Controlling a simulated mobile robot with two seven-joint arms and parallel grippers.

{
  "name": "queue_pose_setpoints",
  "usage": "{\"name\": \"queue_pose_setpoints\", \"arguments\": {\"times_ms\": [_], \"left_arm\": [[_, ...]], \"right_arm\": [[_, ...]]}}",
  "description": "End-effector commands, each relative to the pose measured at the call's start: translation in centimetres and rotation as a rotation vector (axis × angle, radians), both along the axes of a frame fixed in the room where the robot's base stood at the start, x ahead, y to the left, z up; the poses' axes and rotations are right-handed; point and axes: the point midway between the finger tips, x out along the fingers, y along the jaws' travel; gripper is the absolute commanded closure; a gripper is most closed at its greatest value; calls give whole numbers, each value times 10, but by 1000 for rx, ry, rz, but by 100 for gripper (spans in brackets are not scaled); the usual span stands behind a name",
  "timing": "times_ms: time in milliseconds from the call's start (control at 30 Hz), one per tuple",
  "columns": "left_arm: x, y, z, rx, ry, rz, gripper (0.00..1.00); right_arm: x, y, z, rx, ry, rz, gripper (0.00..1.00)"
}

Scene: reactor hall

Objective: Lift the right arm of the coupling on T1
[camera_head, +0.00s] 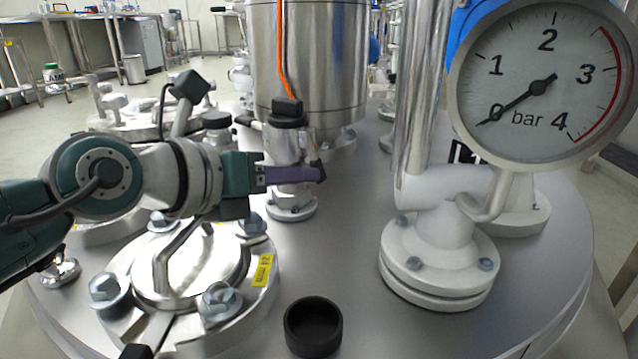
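The coupling (287,146) is a grey metal fitting with a black top, standing on a small flange on the steel vessel lid, with an orange cable rising from it. One dark arm (244,121) sticks out to its left at the top. On its right side a dark piece (317,163), seemingly the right arm, hangs down. My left gripper (318,173) reaches in from the left, its purple fingers crossing in front of the coupling body with tips at that right side. The fingers overlap side-on, so their gap and any contact are hidden. My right gripper is out of view.
A pressure gauge (545,85) reading near 0 bar and a white flanged pipe (440,245) stand to the right. A steel cylinder (335,60) rises behind the coupling. A bolted hatch (200,265) lies below my arm. A black cap (313,326) lies on the lid in front.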

Motion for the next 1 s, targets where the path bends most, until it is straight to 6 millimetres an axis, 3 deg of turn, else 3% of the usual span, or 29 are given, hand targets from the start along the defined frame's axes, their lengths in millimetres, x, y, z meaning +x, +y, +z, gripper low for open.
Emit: {"name": "queue_pose_setpoints", "arguments": {"times_ms": [33, 133, 500, 733, 1000], "left_arm": [[6, -5, -8, -2, -3, 0, 76], [13, -10, -10, -1, -2, 0, 76], [19, -14, -8, -2, 0, 0, 76], [19, -14, -8, -2, 0, 0, 100], [18, -14, -8, -2, 0, 0, 100]], "right_arm": [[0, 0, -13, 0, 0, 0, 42], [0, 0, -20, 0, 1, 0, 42], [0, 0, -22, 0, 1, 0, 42], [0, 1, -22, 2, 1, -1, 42], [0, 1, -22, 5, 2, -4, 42]]}}
